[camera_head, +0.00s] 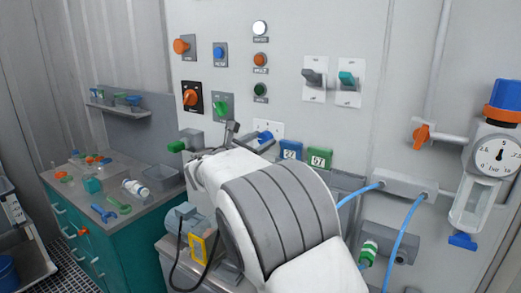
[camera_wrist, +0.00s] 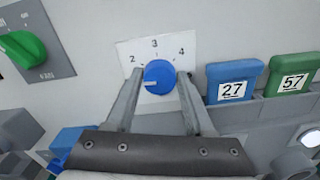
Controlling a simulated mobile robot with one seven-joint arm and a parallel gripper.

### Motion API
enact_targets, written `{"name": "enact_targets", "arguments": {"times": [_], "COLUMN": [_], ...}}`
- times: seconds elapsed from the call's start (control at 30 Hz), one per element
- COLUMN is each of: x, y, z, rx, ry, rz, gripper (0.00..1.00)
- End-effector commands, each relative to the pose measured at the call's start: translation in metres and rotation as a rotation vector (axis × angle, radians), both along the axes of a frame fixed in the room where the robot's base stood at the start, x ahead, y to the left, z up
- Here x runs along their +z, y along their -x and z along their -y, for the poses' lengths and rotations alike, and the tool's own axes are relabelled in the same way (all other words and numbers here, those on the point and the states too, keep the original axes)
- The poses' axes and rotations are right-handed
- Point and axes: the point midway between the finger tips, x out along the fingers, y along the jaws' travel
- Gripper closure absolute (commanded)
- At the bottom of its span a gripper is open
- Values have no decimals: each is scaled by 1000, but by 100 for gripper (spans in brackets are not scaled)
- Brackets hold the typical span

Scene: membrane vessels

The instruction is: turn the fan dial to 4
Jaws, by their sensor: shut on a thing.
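The fan dial (camera_wrist: 159,75) is a round blue knob on a white plate (camera_wrist: 128,48) marked 2, 3 and 4, in the middle of the wrist view. A short white mark on the knob points left and slightly down, below the 2. Any marks lower on the plate are hidden by my fingers. My gripper (camera_wrist: 160,82) is shut on the dial, with one finger on each side of it. In the head view the dial (camera_head: 266,136) shows just above my arm, partly covered by it.
A blue block marked 27 (camera_wrist: 232,72) and a green block marked 57 (camera_wrist: 291,76) stand close right of the dial. A green rotary switch (camera_wrist: 22,48) is at upper left. Two toggle switches (camera_head: 314,77) (camera_head: 348,81) are higher on the panel.

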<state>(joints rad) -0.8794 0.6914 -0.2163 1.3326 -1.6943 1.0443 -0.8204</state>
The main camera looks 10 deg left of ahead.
Motion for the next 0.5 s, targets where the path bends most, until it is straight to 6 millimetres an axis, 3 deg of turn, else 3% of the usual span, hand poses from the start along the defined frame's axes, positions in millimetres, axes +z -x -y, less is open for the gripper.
{"name": "enact_targets", "arguments": {"times": [0.03, 0.5], "x": [-7, -8], "y": [0, 1], "z": [0, 2], "rx": [1, 1], "ry": [-42, -463], "rz": [16, 163], "gripper": [100, 100]}}
